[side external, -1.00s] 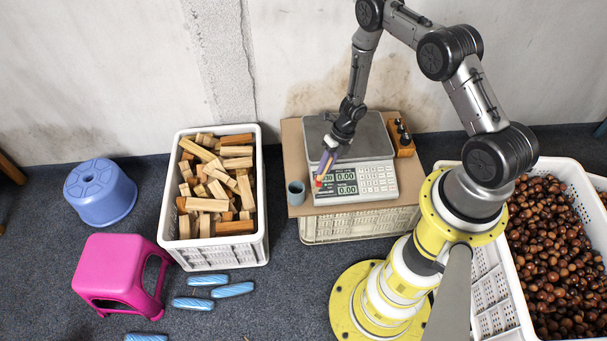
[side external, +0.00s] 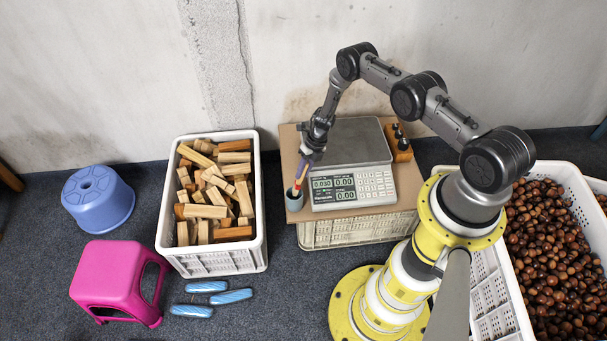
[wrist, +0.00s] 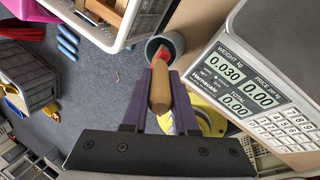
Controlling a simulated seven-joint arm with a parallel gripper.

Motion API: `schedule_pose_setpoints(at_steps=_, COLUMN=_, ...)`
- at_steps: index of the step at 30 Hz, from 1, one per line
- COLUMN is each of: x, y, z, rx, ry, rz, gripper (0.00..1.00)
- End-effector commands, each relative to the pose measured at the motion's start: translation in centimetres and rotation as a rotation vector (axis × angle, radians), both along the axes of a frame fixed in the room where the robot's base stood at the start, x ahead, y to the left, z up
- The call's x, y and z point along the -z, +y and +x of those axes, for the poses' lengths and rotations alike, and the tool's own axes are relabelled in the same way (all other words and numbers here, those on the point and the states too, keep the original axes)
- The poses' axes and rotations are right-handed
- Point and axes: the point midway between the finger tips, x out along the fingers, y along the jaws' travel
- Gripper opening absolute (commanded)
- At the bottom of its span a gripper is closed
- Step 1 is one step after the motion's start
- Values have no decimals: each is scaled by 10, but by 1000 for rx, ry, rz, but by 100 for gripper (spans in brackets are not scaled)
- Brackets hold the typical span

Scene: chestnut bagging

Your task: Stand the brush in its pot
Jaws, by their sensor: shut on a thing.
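The brush (wrist: 160,92) has a tan wooden handle and a red end. My gripper (side external: 302,170) is shut on the brush's handle with its purple fingers, which also show in the wrist view (wrist: 161,76). The pot (side external: 294,201) is a small grey-blue cup at the front left corner of the board, left of the scale. The brush is tilted, red end down, at the pot's mouth. In the wrist view the red end overlaps the pot (wrist: 152,48); I cannot tell how deep it is.
The weighing scale (side external: 358,157) stands close right of the pot on a cardboard-topped crate (side external: 340,232). A wooden block with dark pieces (side external: 398,146) stands behind right. A white crate of wood blocks (side external: 262,228) is to the left. A chestnut crate (side external: 510,318) is at right.

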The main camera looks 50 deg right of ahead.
Motion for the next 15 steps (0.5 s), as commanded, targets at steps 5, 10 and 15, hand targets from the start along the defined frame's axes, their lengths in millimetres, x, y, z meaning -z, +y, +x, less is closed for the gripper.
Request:
schedule_pose_setpoints(at_steps=5, x=15, y=0, z=0, rx=1, ry=-2, rz=-1, gripper=0)
schedule_pose_setpoints(at_steps=10, x=16, y=0, z=0, rx=1, ry=-2, rz=-1, gripper=0)
schedule_pose_setpoints(at_steps=15, x=18, y=0, z=0, rx=0, ry=-1, rz=0, gripper=0)
